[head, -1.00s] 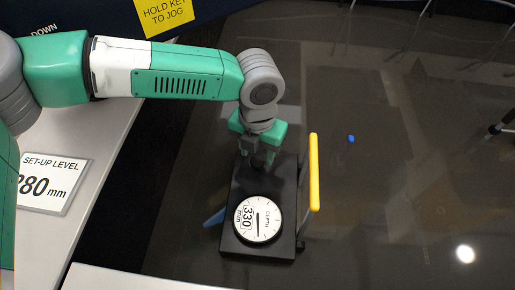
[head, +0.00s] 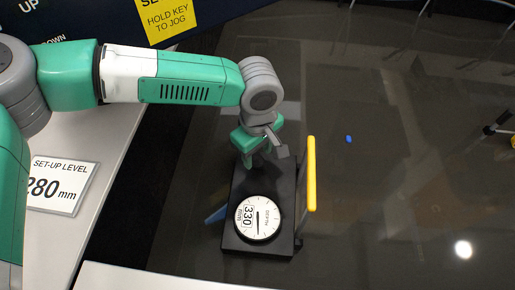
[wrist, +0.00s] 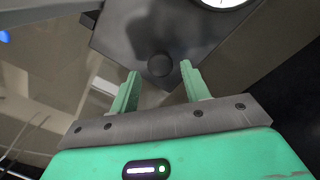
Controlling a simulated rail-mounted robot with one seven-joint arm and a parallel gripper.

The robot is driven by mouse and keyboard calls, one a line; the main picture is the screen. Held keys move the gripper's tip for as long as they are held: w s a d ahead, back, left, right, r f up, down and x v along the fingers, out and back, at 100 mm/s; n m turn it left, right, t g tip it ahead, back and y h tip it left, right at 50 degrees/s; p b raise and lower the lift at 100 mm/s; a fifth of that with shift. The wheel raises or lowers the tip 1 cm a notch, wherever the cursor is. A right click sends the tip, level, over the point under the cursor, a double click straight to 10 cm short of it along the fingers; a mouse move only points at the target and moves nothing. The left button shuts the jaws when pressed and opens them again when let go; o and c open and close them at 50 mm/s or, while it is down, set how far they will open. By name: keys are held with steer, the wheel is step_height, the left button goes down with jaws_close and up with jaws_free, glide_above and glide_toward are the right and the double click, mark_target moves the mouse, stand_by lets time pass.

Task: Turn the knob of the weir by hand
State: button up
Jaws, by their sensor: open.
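The weir is a black box (head: 238,190) with a white round dial (head: 258,217) on top, reading depth 330 mm. In the wrist view its dark round knob (wrist: 160,65) stands on the black top, with part of the dial (wrist: 222,2) at the upper edge. My gripper (head: 262,162) is over the far end of the box, beyond the dial, and hides the knob in the head view. In the wrist view my gripper (wrist: 159,70) is open, with one green finger to each side of the knob. Whether the fingers touch it I cannot tell.
A yellow bar (head: 311,173) stands along the box's right side. A sign (head: 60,184) reading set-up level 280 mm lies on the pale ledge at left. A small blue object (head: 348,139) shows on the dark glossy surface, which is mostly clear to the right.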

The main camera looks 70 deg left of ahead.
steer(key=shift+f+b, duration=0.8)
steer(key=shift+f, duration=0.25)
steer(key=c, duration=0.8)
steer(key=shift+o, duration=0.2)
steer(key=n+b, duration=0.1)
steer(key=n, duration=0.1)
steer(key=shift+f+n, duration=0.1)
steer(key=shift+n, duration=0.2)
steer(key=o, duration=0.8)
